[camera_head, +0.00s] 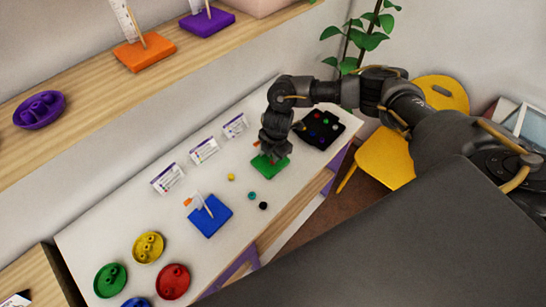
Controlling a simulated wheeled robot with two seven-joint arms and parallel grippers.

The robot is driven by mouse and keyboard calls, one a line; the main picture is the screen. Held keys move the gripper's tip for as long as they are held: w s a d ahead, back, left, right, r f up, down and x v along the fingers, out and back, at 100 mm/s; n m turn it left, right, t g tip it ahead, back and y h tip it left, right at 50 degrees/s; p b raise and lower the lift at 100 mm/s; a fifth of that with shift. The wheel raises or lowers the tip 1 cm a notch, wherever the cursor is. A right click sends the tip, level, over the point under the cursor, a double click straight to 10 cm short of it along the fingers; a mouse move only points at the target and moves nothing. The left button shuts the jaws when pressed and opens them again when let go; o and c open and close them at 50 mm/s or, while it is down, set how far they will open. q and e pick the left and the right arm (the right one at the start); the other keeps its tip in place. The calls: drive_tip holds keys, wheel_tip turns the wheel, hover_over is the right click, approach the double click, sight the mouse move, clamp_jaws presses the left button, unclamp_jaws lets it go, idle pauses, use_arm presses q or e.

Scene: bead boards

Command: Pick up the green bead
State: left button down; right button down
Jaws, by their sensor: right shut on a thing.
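My right gripper (268,153) is low over the green board (265,168) on the white table. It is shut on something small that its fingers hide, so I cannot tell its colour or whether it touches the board. The black tray (308,141) behind and to the right holds several small coloured beads, too small to tell apart surely. A yellow bead (231,177), a teal bead (252,195) and a black bead (264,205) lie loose on the table. My left gripper is not in view.
A blue board (211,218) with an upright peg stands left of the loose beads. Green (102,284), yellow (148,242) and red (174,275) dishes are at the near left. Several white cards line the wall side. A yellow chair (385,158) stands beyond the table.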

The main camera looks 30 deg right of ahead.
wheel_tip(320, 180, up, 8)
drive_tip(key=shift+r+b, duration=0.25)
drive_tip(key=shift+b, duration=0.5)
drive_tip(key=shift+r, duration=0.75)
